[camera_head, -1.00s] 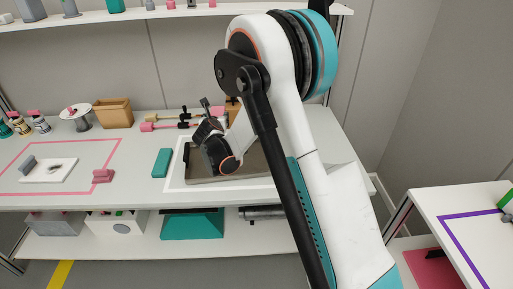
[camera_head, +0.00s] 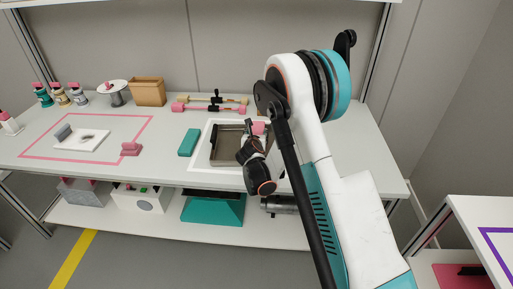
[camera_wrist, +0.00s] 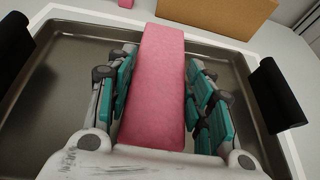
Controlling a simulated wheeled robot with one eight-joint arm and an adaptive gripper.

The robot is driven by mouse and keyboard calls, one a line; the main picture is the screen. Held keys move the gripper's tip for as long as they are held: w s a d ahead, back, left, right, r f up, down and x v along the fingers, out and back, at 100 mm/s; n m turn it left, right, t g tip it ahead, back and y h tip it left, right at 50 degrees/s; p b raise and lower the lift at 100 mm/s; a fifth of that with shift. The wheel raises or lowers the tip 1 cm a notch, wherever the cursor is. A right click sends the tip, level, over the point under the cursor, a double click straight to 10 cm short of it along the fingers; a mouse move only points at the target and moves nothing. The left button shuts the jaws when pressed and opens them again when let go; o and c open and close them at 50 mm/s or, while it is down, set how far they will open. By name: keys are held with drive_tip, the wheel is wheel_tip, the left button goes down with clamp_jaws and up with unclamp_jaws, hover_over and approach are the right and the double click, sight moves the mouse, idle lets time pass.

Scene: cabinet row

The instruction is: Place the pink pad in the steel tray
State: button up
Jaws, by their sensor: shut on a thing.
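The pink pad (camera_wrist: 156,85) is a long block held between the teal finger pads of my gripper (camera_wrist: 165,92) in the wrist view. It also shows small at the gripper tip in the head view (camera_head: 259,128). My gripper (camera_head: 257,137) is shut on the pad over the right part of the steel tray (camera_head: 226,152). The tray's bare floor shows on the left in the wrist view (camera_wrist: 58,85). I cannot tell whether the pad touches the tray floor. My arm hides the tray's right side in the head view.
The tray stands inside a white outline, with dark handles (camera_wrist: 277,95) at its sides. A teal block (camera_head: 189,142) lies left of it. Pink and tan bars (camera_head: 210,106) lie behind. A tan box (camera_head: 147,92) stands back left. A pink block (camera_head: 131,149) lies farther left.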

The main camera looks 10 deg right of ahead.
drive_tip(key=shift+f+b, duration=0.85)
drive_tip(key=shift+f, duration=1.5)
drive_tip(key=shift+r, duration=0.1)
drive_tip(key=o, duration=0.9)
